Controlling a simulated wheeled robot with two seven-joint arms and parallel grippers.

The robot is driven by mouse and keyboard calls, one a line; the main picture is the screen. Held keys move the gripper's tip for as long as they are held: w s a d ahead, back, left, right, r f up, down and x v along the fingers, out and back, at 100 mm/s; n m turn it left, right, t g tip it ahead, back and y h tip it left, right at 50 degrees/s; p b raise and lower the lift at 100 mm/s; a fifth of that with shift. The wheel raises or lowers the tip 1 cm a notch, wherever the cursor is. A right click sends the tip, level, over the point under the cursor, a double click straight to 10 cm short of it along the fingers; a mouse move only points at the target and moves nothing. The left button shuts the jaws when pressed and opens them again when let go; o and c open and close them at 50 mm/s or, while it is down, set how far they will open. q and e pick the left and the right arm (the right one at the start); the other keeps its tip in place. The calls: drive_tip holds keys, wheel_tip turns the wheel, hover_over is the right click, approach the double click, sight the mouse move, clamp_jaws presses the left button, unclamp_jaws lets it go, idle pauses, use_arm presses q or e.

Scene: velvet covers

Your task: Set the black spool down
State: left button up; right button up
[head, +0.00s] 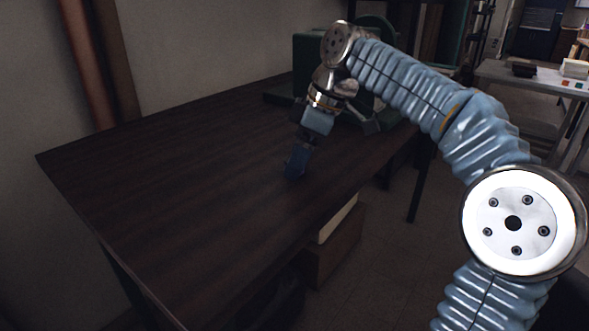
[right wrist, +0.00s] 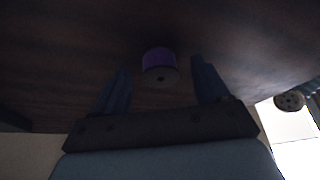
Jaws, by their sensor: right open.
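A small spool (right wrist: 159,60) with a purple band and a dark grey end with a small hole shows in the right wrist view, against the dark wooden table (head: 190,180). Its colour there reads purple and grey rather than plain black. My right gripper (head: 297,163) points down at the table in the head view. In the right wrist view its two blue fingers are apart, one on each side of the spool, with a gap to both. The spool is hidden behind the gripper in the head view. My left gripper is not in view.
A dark green machine (head: 308,58) stands at the table's far end, close behind my right arm. A box (head: 333,247) sits under the table's right edge. The table's left and near parts are bare. A light table (head: 540,82) stands at the far right.

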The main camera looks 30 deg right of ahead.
drive_tip(key=shift+w+a+f, duration=0.1)
drive_tip(key=shift+f, duration=0.15)
drive_tip(key=c, duration=1.1)
drive_tip(key=shift+r, duration=0.1)
